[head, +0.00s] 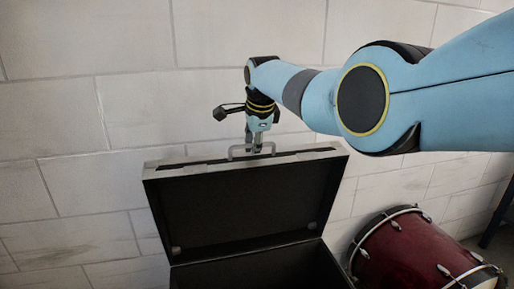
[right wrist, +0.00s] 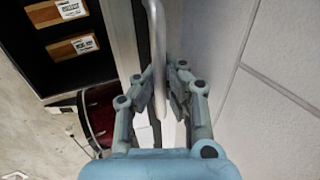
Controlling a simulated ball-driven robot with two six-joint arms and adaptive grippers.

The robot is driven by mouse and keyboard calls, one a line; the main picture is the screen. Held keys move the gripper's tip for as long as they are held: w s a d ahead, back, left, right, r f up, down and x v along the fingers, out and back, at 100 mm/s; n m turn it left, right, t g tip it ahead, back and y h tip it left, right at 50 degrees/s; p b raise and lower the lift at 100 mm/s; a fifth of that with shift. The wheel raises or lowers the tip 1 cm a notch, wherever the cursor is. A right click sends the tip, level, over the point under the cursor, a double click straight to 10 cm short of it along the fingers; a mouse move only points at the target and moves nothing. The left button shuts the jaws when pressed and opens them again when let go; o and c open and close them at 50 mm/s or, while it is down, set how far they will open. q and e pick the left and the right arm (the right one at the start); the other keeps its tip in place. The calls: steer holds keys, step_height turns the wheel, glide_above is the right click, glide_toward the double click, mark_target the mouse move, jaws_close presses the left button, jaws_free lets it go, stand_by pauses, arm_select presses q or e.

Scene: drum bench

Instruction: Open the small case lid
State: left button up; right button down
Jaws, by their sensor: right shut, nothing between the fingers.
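The small case (head: 243,206) stands against the wall with its dark lid raised steeply, showing the black lining. A metal handle (head: 238,151) sits on the lid's upper edge; in the right wrist view the handle (right wrist: 156,40) runs down toward the fingers. My right gripper (head: 256,147) points down at the handle. In the right wrist view my right gripper (right wrist: 160,92) has its fingers beside the handle's end; it is shut with nothing held. Whether the fingers touch the handle is unclear. My left gripper is out of view.
A dark red drum (head: 407,250) lies on its side right of the case; part of it shows in the right wrist view (right wrist: 100,115). A pale block wall (head: 90,110) stands close behind the lid. Labelled wooden boxes (right wrist: 72,46) sit in a dark space at upper left.

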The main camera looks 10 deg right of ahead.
steer(key=shift+r, duration=0.15)
steer(key=c, duration=1.4)
jaws_free()
steer(key=v, duration=1.2)
